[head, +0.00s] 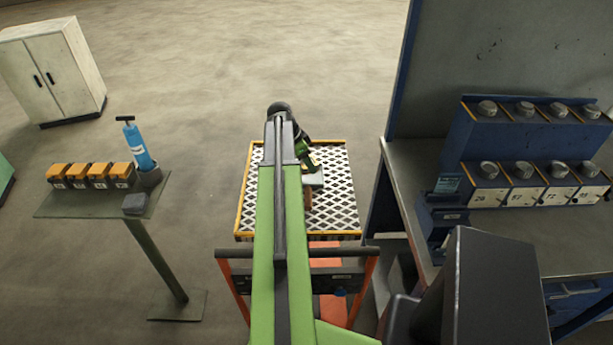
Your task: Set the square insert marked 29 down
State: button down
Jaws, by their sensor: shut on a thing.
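My gripper (309,162) is at the end of my green arm, over a platform with a black-and-white lattice top and yellow edges (335,215). It is shut on a small pale block, the square insert (314,179), which shows just below the jaws. The insert's marking cannot be read from here, and my arm and gripper hide part of it. I cannot tell whether the insert touches the lattice top or hangs above it.
A blue rack (520,150) with grey knobs and numbered plates stands on the grey workbench (420,160) at right. At left a small stand (85,207) bears orange-topped blocks (90,177) and a blue pump-like cylinder (138,148). A pale cabinet (55,70) is far left. Floor behind the platform is clear.

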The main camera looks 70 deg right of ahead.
aim_at(307, 170)
jog(key=shift+f+b, duration=2.15)
jog(key=shift+f, duration=0.05)
jog(key=c, duration=0.8)
grip_release()
jog(key=shift+r, duration=0.1)
jog(key=shift+o, duration=0.2)
jog(key=shift+r, duration=0.15)
jog(key=p+v, duration=1.1)
jog(key=v, duration=0.1)
jog(key=shift+s, duration=0.1)
